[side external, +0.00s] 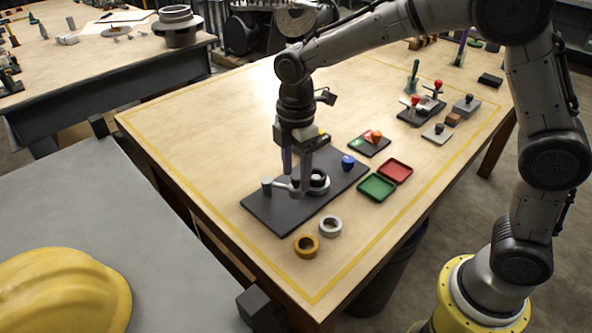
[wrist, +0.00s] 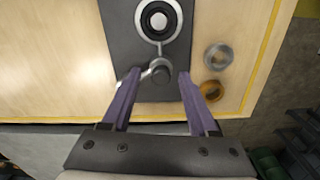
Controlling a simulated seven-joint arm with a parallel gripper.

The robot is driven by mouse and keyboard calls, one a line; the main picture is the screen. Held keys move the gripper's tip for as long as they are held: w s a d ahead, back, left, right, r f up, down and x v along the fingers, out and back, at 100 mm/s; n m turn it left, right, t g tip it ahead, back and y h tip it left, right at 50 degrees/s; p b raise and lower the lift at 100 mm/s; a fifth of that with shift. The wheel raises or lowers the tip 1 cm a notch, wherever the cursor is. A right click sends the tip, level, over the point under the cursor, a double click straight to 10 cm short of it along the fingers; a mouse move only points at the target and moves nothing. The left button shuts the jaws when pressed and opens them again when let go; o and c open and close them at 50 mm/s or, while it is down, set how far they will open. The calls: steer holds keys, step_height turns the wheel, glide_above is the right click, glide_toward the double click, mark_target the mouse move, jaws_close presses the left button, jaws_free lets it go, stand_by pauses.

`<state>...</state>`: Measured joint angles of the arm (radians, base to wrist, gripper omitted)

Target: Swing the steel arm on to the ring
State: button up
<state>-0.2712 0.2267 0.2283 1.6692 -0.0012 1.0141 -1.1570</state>
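A dark plate (side external: 335,167) lies on the table and carries a pale ring (side external: 323,190) with a dark centre. The ring also shows at the top of the wrist view (wrist: 158,8). A short grey post (side external: 266,186) stands near the plate's left end. The steel arm (side external: 281,186) runs from this post toward my gripper (side external: 297,188). In the wrist view a dark round knob (wrist: 163,73) sits between my fingers, with a gap on each side. My gripper is open, low over the plate, short of the ring. The left finger hides part of the arm.
Loose grey (side external: 330,226) and orange (side external: 306,246) rings lie in front. Green (side external: 376,188) and red (side external: 396,171) trays lie to the right. More fixtures stand farther back.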

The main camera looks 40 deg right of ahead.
mark_target(296, 176)
step_height(296, 176, up, 14)
stand_by(0.7)
steer(key=shift+f, duration=0.1)
